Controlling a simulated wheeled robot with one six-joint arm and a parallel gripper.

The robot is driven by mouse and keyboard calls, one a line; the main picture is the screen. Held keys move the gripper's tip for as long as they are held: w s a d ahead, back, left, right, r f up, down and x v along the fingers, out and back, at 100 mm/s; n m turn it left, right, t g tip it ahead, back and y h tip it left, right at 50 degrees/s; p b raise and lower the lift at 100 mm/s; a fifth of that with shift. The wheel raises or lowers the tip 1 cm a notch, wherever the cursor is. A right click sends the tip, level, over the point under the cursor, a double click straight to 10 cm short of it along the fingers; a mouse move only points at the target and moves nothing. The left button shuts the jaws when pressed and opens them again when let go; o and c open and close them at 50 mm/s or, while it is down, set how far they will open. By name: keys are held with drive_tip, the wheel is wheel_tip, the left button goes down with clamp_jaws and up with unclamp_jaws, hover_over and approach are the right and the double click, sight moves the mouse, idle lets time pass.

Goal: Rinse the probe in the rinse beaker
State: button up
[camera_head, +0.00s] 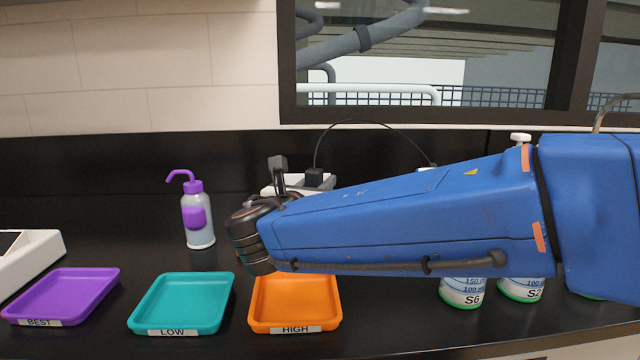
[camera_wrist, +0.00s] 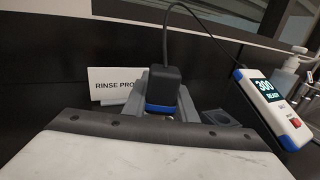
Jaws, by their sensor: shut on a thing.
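The probe (camera_wrist: 166,72) has a dark block-shaped handle with a blue band, and a black cable rises from it. In the wrist view my gripper (camera_wrist: 165,104) is shut on the handle, with a grey finger at each side. The probe's lower end is hidden behind the gripper body. In the head view the handle (camera_head: 314,178) shows just above my forearm, which hides most of the gripper. A white sign (camera_wrist: 113,82) reading "RINSE PRO…" stands behind the probe, partly covered. I cannot make out the rinse beaker in either view.
A meter (camera_wrist: 266,98) reading "300 READY" stands right of the probe. A purple-capped wash bottle (camera_head: 197,220) stands left of my wrist. Purple (camera_head: 66,292), teal (camera_head: 184,299) and orange (camera_head: 296,298) trays line the front. Bottles S6 (camera_head: 461,292) and S2 (camera_head: 522,290) stand below my forearm.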

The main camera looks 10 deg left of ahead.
wheel_tip(320, 180, up, 9)
drive_tip(key=shift+r, duration=0.2)
idle(1.2)
drive_tip(key=shift+r, duration=0.1)
idle(0.3)
